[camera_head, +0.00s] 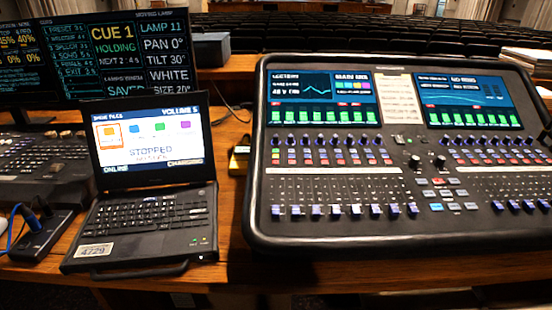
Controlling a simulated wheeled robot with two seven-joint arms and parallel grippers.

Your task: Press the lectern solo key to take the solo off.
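The mixing desk (340,236) fills the right half of the head view. Its left screen (325,100) has a heading at upper left that looks like "LECTERN", and "MAIN MIX" beside it. Below that screen runs a row of knobs, then rows of small coloured channel keys (276,154), some lit red, orange or green. The key labels are too small to read, so I cannot tell which is the lectern solo key or whether it is lit. Faders (315,211) line the front. Neither of my grippers is in view.
An open laptop (148,217) stands left of the desk, its screen reading "STOPPED". Behind it are two dark monitors (122,48). A lighting console (40,160) and a small box with cables (38,236) lie at far left. A paper sheet (398,98) lies between the desk's screens.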

